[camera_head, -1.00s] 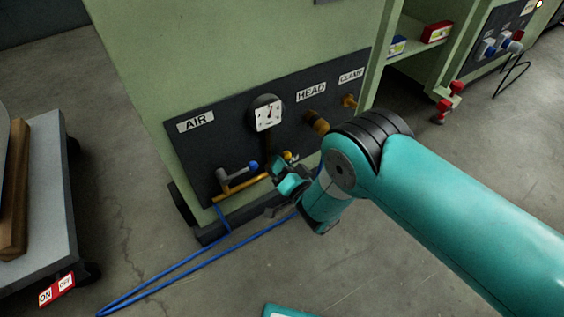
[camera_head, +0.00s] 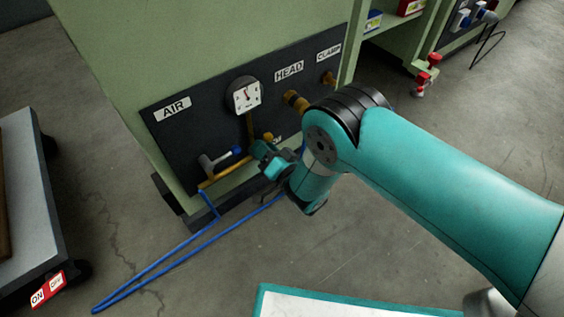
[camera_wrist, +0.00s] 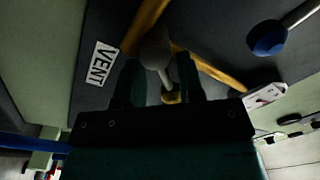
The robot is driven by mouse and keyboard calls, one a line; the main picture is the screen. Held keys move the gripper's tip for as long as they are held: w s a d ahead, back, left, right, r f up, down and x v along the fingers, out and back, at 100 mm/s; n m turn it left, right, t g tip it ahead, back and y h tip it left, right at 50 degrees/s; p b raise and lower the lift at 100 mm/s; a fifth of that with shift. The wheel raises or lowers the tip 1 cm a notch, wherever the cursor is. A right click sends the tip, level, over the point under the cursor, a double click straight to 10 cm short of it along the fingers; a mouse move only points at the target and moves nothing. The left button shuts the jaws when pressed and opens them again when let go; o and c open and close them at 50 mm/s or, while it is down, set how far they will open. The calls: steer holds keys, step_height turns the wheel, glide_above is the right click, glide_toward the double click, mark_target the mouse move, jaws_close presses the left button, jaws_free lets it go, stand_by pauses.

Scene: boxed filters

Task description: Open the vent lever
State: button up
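The vent lever (camera_wrist: 155,48) is grey with a yellow tip. In the wrist view it lies beside the VENT label (camera_wrist: 101,64), on a yellow pipe. My gripper (camera_wrist: 160,78) is open, with one dark finger on each side of the lever. Gaps show between lever and fingers, and I cannot tell whether either touches. In the head view my gripper (camera_head: 270,160) is low at the dark panel (camera_head: 180,140), just below the lever's yellow tip (camera_head: 268,136). The gripper and arm hide most of the lever there.
A blue-tipped lever (camera_head: 236,151) is left of my gripper, below the AIR label and gauge (camera_head: 247,95). Brass fittings (camera_head: 296,101) are at HEAD and CLAMP. A blue hose (camera_head: 160,264) runs over the floor. A grey cart (camera_head: 40,220) stands left, with open floor between.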

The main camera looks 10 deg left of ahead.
steer(key=p+v, duration=1.2)
steer(key=v, duration=0.4)
steer(key=shift+s+d, duration=0.25)
steer(key=shift+d, duration=0.1)
